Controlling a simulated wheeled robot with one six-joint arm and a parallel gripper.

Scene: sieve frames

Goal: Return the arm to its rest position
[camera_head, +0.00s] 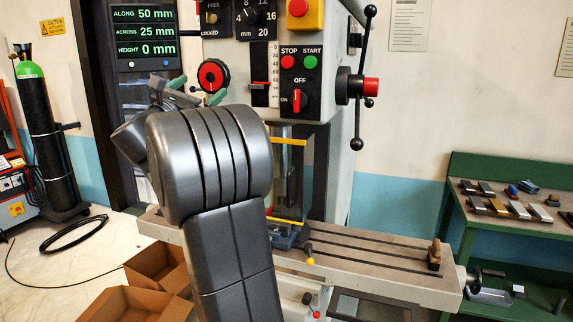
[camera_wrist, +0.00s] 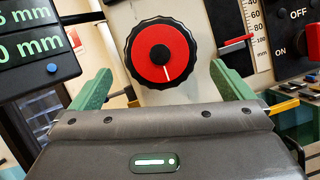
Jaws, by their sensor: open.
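My arm rises in the middle of the head view, in front of a milling or drilling machine. My gripper (camera_wrist: 162,85) shows in the wrist view with its two green fingers wide apart and nothing between them. In the head view the gripper (camera_head: 205,97) is partly hidden behind my arm. A black knob with a red centre (camera_wrist: 161,53) on the machine front lies beyond the fingers, apart from them as far as I can tell. The same knob (camera_head: 213,75) shows in the head view just above the gripper.
The machine's slotted table (camera_head: 375,257) extends right behind my arm. A yellow-edged guard (camera_head: 290,180) and a lever handle (camera_head: 358,85) stand close by. Open cardboard boxes (camera_head: 130,303) lie at lower left. A green bench (camera_head: 500,222) with several metal blocks stands right.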

